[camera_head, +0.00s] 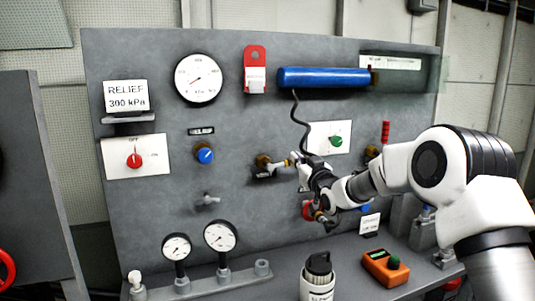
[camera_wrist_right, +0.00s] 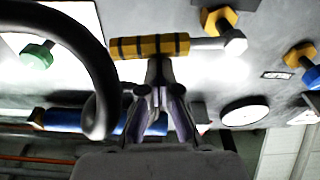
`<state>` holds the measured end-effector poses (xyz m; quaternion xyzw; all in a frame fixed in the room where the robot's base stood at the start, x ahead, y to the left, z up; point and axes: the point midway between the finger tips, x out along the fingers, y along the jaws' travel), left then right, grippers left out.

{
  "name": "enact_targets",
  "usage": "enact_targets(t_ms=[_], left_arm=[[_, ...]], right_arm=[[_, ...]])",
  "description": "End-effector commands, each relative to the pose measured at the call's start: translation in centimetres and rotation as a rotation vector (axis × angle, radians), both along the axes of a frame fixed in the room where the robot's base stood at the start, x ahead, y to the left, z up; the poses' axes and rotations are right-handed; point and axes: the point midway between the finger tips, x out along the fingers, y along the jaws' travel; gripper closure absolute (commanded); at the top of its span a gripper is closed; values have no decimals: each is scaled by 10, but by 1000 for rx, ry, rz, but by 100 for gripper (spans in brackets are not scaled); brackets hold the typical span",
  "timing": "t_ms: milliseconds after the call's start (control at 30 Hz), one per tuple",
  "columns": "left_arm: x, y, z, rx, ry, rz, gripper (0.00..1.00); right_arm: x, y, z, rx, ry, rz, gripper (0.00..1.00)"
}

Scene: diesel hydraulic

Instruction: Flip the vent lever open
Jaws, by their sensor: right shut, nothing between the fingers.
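The vent lever appears to be the handle with a yellow, black-banded grip (camera_wrist_right: 150,47) in the right wrist view. Its pale metal stem runs to a brass valve fitting (camera_wrist_right: 218,20). In the head view the brass fitting (camera_head: 263,161) sits mid-panel, and the lever (camera_head: 281,164) points right from it. My right gripper (camera_head: 297,161) is at the lever's free end, hiding part of the grip. In the wrist view the right gripper's fingertips (camera_wrist_right: 159,68) are shut and empty, right up against the grip; I cannot tell whether they touch. My left gripper is not in view.
A black hose (camera_head: 297,118) hangs from the blue cylinder (camera_head: 322,77) close to my right gripper; it looms large in the wrist view (camera_wrist_right: 98,75). A green knob (camera_head: 336,141) is to the right. Gauges (camera_head: 220,237), a bottle (camera_head: 318,280) and an orange meter (camera_head: 385,267) stand on the ledge below.

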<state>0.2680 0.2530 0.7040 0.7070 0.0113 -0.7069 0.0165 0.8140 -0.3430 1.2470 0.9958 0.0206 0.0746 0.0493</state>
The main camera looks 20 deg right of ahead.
Motion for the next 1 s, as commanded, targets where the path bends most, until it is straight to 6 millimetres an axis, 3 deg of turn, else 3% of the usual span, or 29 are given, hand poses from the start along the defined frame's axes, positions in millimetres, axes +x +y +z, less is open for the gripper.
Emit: enact_targets(t_ms=[400,867,1000], left_arm=[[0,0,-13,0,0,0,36],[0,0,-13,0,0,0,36],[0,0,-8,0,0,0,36]], right_arm=[[0,-3,-12,18,3,0,100],[0,-3,-13,17,5,0,100],[0,-2,-5,16,4,0,100]])
